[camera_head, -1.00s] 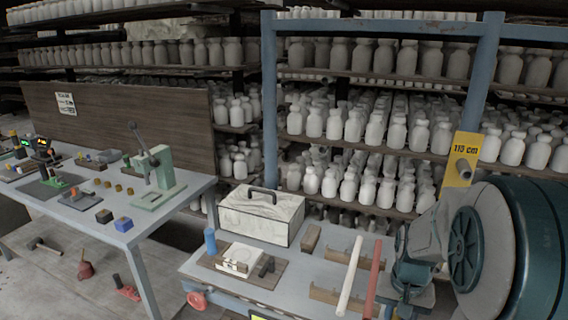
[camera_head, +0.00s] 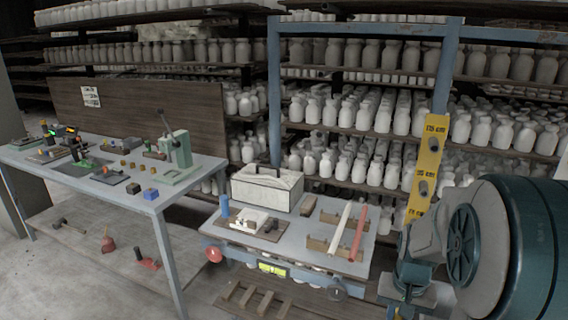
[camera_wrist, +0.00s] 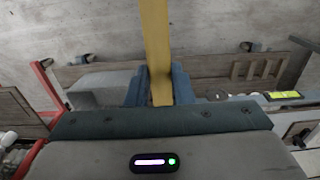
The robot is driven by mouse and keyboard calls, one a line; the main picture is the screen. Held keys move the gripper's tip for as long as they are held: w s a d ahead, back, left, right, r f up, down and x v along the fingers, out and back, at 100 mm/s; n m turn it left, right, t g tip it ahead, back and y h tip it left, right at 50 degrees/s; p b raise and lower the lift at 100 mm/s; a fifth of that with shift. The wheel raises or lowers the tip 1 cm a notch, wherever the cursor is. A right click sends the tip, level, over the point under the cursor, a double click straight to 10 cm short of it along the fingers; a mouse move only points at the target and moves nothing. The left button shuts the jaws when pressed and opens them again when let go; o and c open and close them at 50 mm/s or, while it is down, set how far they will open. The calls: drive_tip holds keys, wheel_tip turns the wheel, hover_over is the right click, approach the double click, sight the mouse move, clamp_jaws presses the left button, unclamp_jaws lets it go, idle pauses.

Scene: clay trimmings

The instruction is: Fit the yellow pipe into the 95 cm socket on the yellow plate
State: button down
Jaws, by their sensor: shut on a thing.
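In the wrist view, my gripper (camera_wrist: 159,78) is shut on the yellow pipe (camera_wrist: 156,35). Its blue fingers stand on both sides of the pipe, which runs up out of the top of the picture. In the head view, the yellow plate (camera_head: 430,150) is fixed upright to the blue rack post. Two dark sockets show on it, an upper one (camera_head: 434,144) and a lower one (camera_head: 423,187), each with a height label too small to read surely. My gripper and the pipe cannot be made out in the head view. The pipe is well apart from any socket visible here.
A grey cart (camera_head: 295,238) left of the plate holds a white toolbox (camera_head: 267,190), a white pipe (camera_head: 341,228) and a red pipe (camera_head: 358,232). A workbench (camera_head: 120,190) stands further left. Shelves of bottles fill the back. Concrete floor is open at lower left.

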drive_tip(key=w+a+f+n, duration=0.2)
drive_tip(key=w+a+f, duration=0.3)
drive_tip(key=f, duration=0.2)
drive_tip(key=w+a+f+n, duration=0.2)
drive_tip(key=w+a+f, duration=0.2)
drive_tip(key=f, duration=0.3)
drive_tip(key=shift+w+a+f, duration=0.2)
drive_tip(key=shift+w+a, duration=0.15)
drive_tip(key=shift+w, duration=0.1)
